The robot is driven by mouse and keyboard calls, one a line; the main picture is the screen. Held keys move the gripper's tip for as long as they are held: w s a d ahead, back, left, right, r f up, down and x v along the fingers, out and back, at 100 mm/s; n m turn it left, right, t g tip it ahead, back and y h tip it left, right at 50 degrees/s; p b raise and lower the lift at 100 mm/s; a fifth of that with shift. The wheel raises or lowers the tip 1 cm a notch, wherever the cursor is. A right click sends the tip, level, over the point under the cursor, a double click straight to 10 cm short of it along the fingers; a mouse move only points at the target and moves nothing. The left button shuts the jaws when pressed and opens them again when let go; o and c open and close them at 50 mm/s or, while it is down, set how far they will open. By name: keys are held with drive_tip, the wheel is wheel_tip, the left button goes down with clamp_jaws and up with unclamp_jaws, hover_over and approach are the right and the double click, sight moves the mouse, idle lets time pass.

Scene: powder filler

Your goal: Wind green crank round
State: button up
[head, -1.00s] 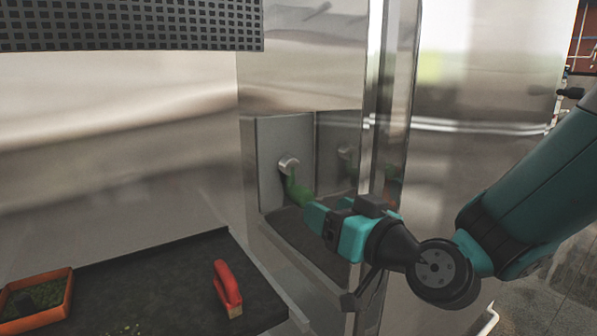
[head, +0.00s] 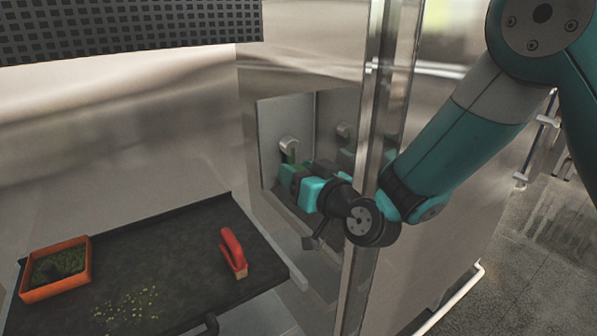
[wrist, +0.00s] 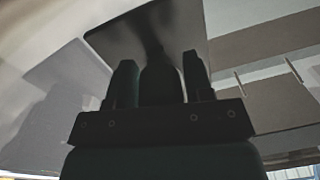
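The green crank (head: 291,157) hangs from a silver hub (head: 288,144) on the grey panel in the recess of the steel machine. Its short visible part points down from the hub. My gripper (head: 287,175) is at the crank's handle, just below the hub, and hides most of it in the head view.
A steel post (head: 375,130) stands close to my wrist. At the lower left, a dark tray (head: 160,245) bears an orange box (head: 88,262) with green bits, a red-handled brush (head: 233,252) and scattered pale crumbs.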

drive_tip(key=c, duration=0.5)
drive_tip(key=shift+s+a+m, duration=0.2)
drive_tip(key=shift+a+m, duration=0.05)
drive_tip(key=shift+m, duration=0.65)
drive_tip(key=o, duration=0.9)
